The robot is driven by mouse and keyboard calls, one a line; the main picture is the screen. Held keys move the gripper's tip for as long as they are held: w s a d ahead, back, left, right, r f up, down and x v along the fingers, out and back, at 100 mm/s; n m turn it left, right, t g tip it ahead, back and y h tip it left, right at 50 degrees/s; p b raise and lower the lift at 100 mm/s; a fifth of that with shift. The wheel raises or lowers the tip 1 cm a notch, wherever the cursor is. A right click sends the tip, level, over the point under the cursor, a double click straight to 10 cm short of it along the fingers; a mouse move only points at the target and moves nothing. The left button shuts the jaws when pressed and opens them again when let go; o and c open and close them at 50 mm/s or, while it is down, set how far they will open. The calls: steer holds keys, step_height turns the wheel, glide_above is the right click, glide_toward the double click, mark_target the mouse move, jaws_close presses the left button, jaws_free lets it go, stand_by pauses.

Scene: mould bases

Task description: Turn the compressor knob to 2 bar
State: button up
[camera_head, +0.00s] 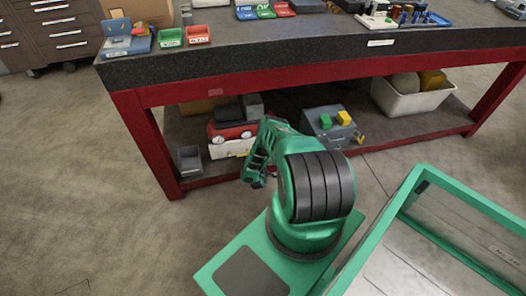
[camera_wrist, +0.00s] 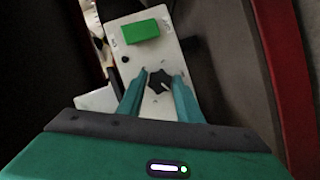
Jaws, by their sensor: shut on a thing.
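In the wrist view, a dark star-shaped knob (camera_wrist: 158,80) sits on a pale panel (camera_wrist: 162,48). A light pointer mark on the knob points toward the lower right of the picture. My gripper (camera_wrist: 160,79) has its two teal fingers on either side of the knob and is shut on it. A green block (camera_wrist: 140,31) and a small dark round spot (camera_wrist: 125,59) are on the panel beyond the knob. No readable pressure scale shows. In the head view, my arm hides the knob.
A red-framed workbench (camera_head: 300,81) with a dark top stands ahead. Its lower shelf holds a grey box (camera_head: 318,115) with green and yellow blocks, a red and black item (camera_head: 230,131) and a white bin (camera_head: 410,103). A green-framed tray (camera_head: 380,222) is at the lower right.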

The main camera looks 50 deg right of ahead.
steer(key=shift+w+a+f, duration=0.1)
steer(key=shift+a, duration=0.15)
steer(key=o, duration=1)
steer(key=shift+o, duration=0.2)
steer(key=shift+d, duration=0.1)
steer(key=v, duration=1)
steer(key=shift+s+a, duration=0.25)
steer(key=shift+s, duration=0.05)
